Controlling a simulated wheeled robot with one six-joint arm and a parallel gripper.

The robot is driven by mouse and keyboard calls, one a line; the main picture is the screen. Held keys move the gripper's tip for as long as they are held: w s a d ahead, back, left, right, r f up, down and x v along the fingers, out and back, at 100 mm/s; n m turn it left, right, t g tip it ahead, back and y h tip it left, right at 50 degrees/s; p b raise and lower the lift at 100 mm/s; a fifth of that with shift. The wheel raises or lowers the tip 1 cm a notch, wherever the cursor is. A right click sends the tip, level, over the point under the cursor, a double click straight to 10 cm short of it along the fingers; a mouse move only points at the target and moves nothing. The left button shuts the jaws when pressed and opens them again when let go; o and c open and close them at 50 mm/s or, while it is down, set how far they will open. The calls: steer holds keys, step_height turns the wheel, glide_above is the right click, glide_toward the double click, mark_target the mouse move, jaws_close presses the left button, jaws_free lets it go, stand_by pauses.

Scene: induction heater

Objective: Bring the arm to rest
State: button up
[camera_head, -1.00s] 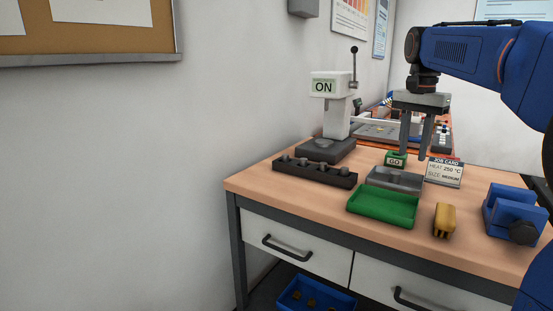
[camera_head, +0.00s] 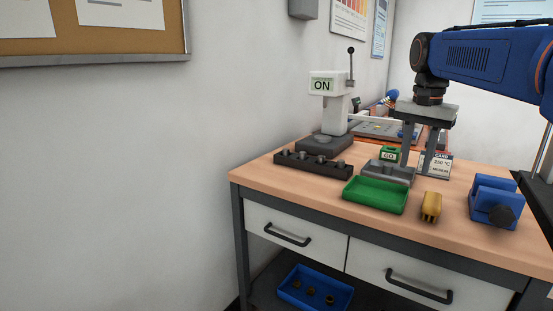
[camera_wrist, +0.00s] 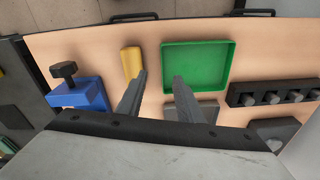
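My blue arm (camera_head: 490,62) reaches in from the right in the head view. My gripper (camera_head: 417,172) points down above the wooden workbench (camera_head: 275,178), behind the green tray. Its two fingers stand clearly apart with nothing between them. In the wrist view my gripper (camera_wrist: 161,80) is also open and empty. The green tray (camera_wrist: 197,66) lies beyond the fingertips there, and the yellow block (camera_wrist: 131,62) lies to its left. Whether the fingertips touch anything is hard to tell, but they seem to be above the bench.
A press-like heater (camera_head: 337,105) marked ON stands at the back left. A dark rack (camera_head: 313,165) with several pegs, a grey block (camera_head: 388,172), a green GO block (camera_head: 389,154), a job card (camera_head: 441,167) and a blue vise (camera_head: 495,203) crowd the bench. A blue bin (camera_head: 315,289) sits below.

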steer(key=s+a+f+n+t, duration=0.2)
steer(key=s+a+f+n, duration=0.1)
steer(key=s+f, duration=0.9)
steer(key=s+a+f+n+t, duration=0.1)
steer(key=s+a+f+n, duration=0.2)
steer(key=s+f, duration=0.9)
steer(key=s+n, duration=0.2)
steer(key=n, duration=0.1)
steer(key=shift+f+t, duration=0.15)
steer(key=shift+t, duration=0.25)
